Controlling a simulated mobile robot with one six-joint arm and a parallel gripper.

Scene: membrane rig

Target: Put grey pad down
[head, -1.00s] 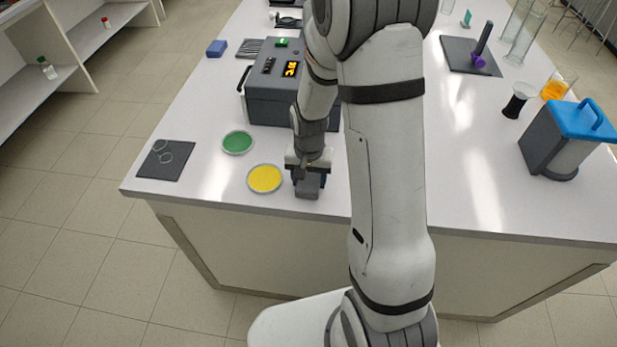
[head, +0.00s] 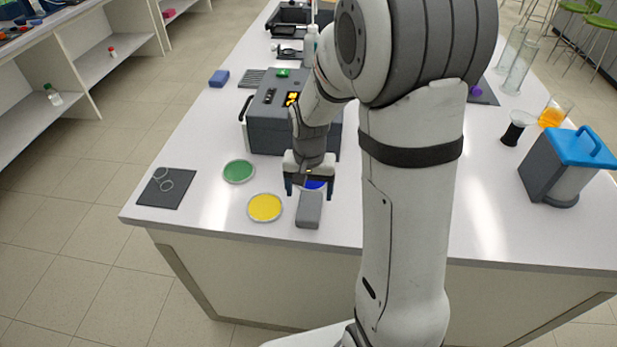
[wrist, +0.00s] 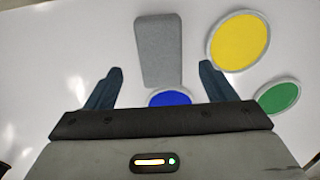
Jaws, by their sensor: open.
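The grey pad (head: 309,210) lies flat on the white bench near its front edge, just right of the yellow dish. It also shows in the wrist view (wrist: 158,52), beyond and between my fingertips. My gripper (head: 310,188) is open and empty above the bench, behind the pad and apart from it. Its two dark fingers also show in the wrist view (wrist: 160,75). A blue dish (head: 315,184) lies under the gripper, partly hidden by it, close to the pad's far end.
The yellow dish (head: 265,207) and green dish (head: 239,171) stand to the left. A dark mat (head: 160,199) with rings lies at the left corner. A grey box device (head: 268,134) stands behind the gripper.

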